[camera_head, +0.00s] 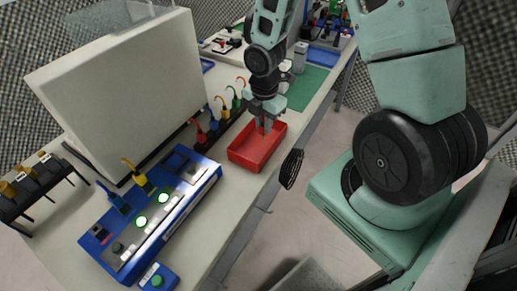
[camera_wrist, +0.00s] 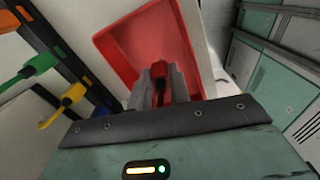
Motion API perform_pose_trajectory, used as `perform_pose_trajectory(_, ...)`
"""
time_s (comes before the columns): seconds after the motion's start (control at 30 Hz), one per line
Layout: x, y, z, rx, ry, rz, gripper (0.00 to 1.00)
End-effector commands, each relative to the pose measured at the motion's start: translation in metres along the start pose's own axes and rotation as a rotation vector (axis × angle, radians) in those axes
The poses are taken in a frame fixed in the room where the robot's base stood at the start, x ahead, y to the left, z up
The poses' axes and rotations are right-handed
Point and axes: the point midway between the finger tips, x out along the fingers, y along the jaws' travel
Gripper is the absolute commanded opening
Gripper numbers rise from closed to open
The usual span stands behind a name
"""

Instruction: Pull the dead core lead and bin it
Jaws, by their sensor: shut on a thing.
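My gripper (camera_head: 267,122) is over the red tray (camera_head: 244,159), its fingers pointing down into it. In the wrist view my gripper (camera_wrist: 160,88) is shut on a red lead plug (camera_wrist: 159,72), with the open red tray (camera_wrist: 122,52) beyond it. I cannot tell whether the plug touches the tray floor. The blue tester box (camera_head: 105,215) stands at the front left. A blue lead (camera_head: 117,203) and a yellow lead (camera_head: 140,180) stand up from it, and two of its round lamps glow green.
A dark rack (camera_wrist: 55,45) beside the tray holds several coloured leads, including a green lead (camera_wrist: 38,64) and a yellow lead (camera_wrist: 70,97). A large pale panel (camera_head: 120,90) stands behind the tester. A green mat (camera_head: 305,85) lies farther along the bench.

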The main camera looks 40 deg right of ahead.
Motion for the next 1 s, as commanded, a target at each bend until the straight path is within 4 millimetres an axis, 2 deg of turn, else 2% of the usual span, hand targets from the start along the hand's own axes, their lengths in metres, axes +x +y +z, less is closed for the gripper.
perform_pose_trajectory(0.27,0.002,0.0,0.0,0.0,0.0,0.0,0.0)
perform_pose_trajectory(0.3,0.002,0.0,0.0,0.0,0.0,0.0,0.22)
perform_pose_trajectory(0.4,0.002,0.0,0.0,0.0,0.0,0.0,0.44)
perform_pose_trajectory(0.77,-0.004,0.001,0.001,0.001,0.0,0.002,0.44)
perform_pose_trajectory(0.87,-0.016,0.001,0.001,0.002,0.0,0.004,0.44)
perform_pose_trajectory(1.0,-0.046,0.001,0.002,0.004,-0.002,0.007,0.44)
